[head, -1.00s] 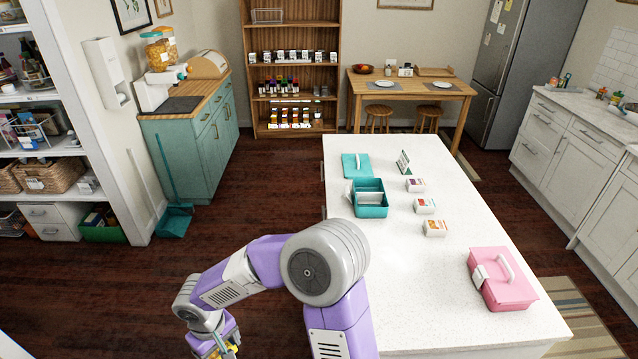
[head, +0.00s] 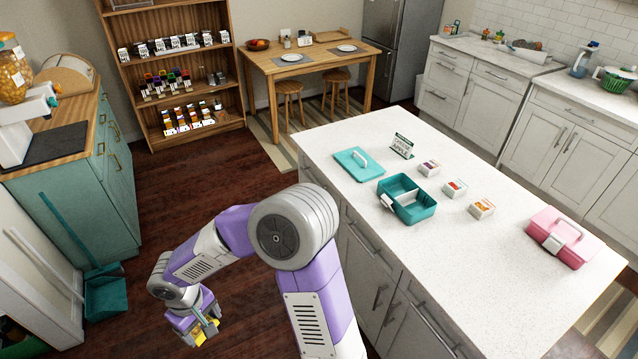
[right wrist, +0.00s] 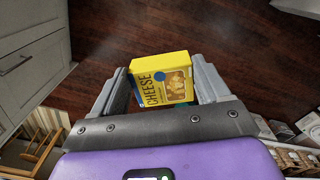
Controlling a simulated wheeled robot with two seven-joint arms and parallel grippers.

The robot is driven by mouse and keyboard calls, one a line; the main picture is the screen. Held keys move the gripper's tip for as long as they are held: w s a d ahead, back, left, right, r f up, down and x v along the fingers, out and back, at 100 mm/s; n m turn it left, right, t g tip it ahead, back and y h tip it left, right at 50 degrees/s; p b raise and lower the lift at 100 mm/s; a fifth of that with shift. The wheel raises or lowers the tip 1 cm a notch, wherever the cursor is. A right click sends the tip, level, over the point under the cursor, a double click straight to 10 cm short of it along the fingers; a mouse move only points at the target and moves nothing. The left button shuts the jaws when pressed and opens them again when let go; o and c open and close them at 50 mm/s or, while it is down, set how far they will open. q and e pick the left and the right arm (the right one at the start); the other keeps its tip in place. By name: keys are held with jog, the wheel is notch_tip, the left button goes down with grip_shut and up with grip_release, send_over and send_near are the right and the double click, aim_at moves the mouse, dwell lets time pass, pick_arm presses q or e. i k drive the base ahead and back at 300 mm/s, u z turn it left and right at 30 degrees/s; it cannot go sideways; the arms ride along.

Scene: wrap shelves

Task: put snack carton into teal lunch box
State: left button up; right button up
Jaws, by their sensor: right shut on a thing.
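My right gripper (head: 203,332) hangs low over the floor at the lower left of the head view. It is shut on a yellow snack carton (head: 201,339). In the right wrist view the carton (right wrist: 162,82) shows the word CHEESE and sits between the fingers of the gripper (right wrist: 160,88). The teal lunch box (head: 407,198) is open on the white island, with a divider inside and compartments that look empty. It is right of my right gripper and well apart from it. Its teal lid (head: 359,165) lies flat behind it. My left gripper is not in view.
The island's cabinet side stands between my arm and the top.

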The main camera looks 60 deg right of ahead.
aim_at(395, 193)
jog(key=z, duration=0.9)
jog(key=i, duration=0.8)
jog(key=z, duration=0.95)
